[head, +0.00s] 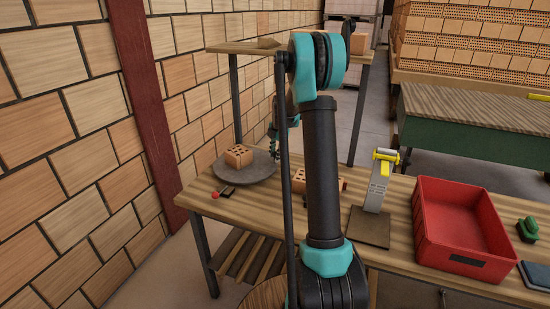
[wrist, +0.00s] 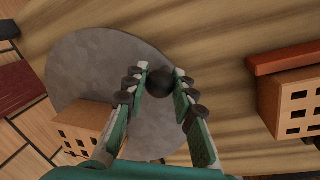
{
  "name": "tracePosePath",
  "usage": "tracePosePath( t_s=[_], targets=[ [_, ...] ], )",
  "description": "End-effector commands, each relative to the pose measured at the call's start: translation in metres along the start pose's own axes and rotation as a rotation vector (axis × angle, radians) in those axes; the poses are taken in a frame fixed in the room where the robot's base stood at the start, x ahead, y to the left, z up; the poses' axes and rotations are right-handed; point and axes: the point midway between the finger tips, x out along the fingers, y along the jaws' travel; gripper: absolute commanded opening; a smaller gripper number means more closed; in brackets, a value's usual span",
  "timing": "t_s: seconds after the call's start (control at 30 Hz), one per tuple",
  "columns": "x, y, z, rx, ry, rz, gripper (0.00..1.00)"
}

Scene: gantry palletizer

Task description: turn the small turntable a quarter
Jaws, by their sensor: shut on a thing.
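The small turntable (head: 262,170) is a grey round disc on the left end of the wooden bench, partly hidden by my arm in the head view. It also shows in the wrist view (wrist: 90,60). A holed orange brick (head: 238,156) sits on the disc and appears at the lower left of the wrist view (wrist: 85,125). A dark round knob (wrist: 158,86) stands near the disc's edge. My gripper (wrist: 160,73) has its two fingers on either side of the knob and is shut on it. In the head view my gripper is mostly hidden behind my arm.
Another holed brick (wrist: 296,100) lies on the bench right of the disc, with a red piece (wrist: 285,59) beside it. A grey stand with a yellow top (head: 380,182) and a red crate (head: 462,256) are further right. Small dark items (head: 227,191) lie before the disc.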

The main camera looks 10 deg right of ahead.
Motion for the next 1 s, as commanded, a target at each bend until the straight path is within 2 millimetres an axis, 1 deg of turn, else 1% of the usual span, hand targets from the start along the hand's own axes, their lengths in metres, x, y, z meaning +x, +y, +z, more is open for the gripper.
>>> tracePosePath(
  t_s=[0.3,0.6,1.0],
  targets=[
    [0.004,0.019,0.011,-0.155,0.030,0.000,0.00],
    [0.007,0.035,0.017,-0.280,0.055,0.001,0.00],
    [0.009,0.046,0.019,-0.368,0.072,0.000,0.00]
  ],
)
